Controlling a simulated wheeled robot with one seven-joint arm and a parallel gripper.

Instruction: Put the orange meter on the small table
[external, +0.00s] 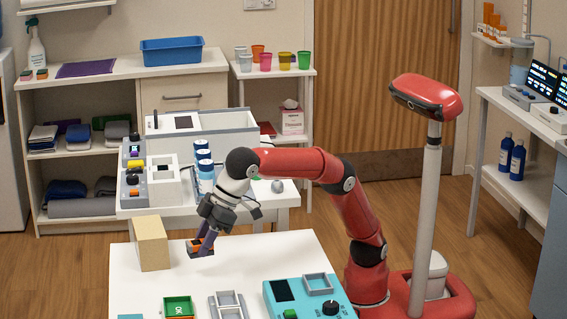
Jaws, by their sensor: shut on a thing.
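The orange meter (195,247) is a small orange and dark block at the end of my gripper (204,240). My gripper points down and is shut on it. The meter is held over the left part of the white front table (272,252), just right of a tan block; its exact height above the top is hard to tell. Behind it stands a second white table (285,188) with equipment on it. A small white stand (273,72) with colored cups is farther back. Which of these is the small table, I cannot tell.
The tan block (154,245) stands at the front table's left edge. A green tray (178,307), a grey divided tray (227,306) and a teal device (305,299) lie along its front. Blue-white cans (205,172) and a grey device (165,185) crowd the second table.

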